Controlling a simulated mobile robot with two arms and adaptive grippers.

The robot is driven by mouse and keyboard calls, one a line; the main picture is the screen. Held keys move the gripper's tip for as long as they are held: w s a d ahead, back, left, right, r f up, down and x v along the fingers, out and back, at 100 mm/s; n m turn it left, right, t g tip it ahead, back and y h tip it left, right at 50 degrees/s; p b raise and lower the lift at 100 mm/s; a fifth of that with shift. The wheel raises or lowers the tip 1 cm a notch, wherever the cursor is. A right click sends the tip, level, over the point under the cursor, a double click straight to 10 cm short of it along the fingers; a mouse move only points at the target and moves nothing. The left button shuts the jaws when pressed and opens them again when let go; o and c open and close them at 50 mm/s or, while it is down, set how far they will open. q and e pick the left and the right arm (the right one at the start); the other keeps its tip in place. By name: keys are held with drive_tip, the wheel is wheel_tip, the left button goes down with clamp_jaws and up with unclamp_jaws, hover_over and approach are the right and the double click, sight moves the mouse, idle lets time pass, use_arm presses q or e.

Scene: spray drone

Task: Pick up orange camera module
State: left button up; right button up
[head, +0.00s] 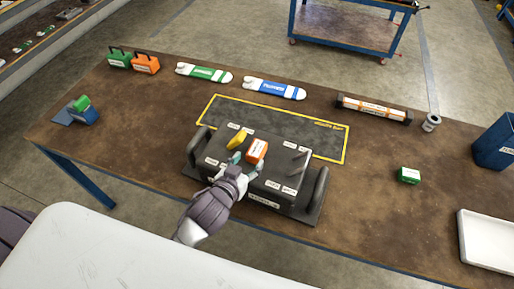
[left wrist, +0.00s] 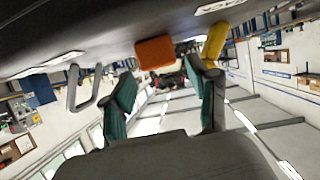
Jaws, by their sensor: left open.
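The orange camera module (head: 257,149) is a small orange block with a white label, sitting on top of the dark grey drone body (head: 270,183) on the table. In the left wrist view the orange module (left wrist: 155,53) shows just beyond and between the fingers. My left gripper (head: 247,165) is open, with its teal-padded fingers at the near side of the module. In the left wrist view the open left gripper (left wrist: 165,86) has nothing between its fingers. I cannot tell whether a finger touches the module. My right gripper is not in view.
A yellow part (head: 237,138) sits on the body left of the module. Upright dark handles (head: 318,188) flank the body. A yellow-edged mat (head: 335,143) lies behind. A green block (head: 409,175) and white tray (head: 488,241) are at the right.

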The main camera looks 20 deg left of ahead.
sight(256, 151)
use_arm(q)
drive_tip(key=shift+w+d+f, duration=0.1)
drive_tip(key=shift+w+f, duration=0.1)
drive_tip(key=shift+w, duration=0.6)
drive_tip(key=w+p, duration=0.2)
drive_tip(key=w, duration=0.1)
drive_tip(key=shift+d, duration=0.2)
drive_tip(key=shift+f+x, duration=0.25)
drive_tip(key=shift+x, duration=1)
drive_tip(key=shift+s, duration=0.25)
drive_tip(key=shift+c, duration=0.8)
drive_tip(key=c, duration=0.8)
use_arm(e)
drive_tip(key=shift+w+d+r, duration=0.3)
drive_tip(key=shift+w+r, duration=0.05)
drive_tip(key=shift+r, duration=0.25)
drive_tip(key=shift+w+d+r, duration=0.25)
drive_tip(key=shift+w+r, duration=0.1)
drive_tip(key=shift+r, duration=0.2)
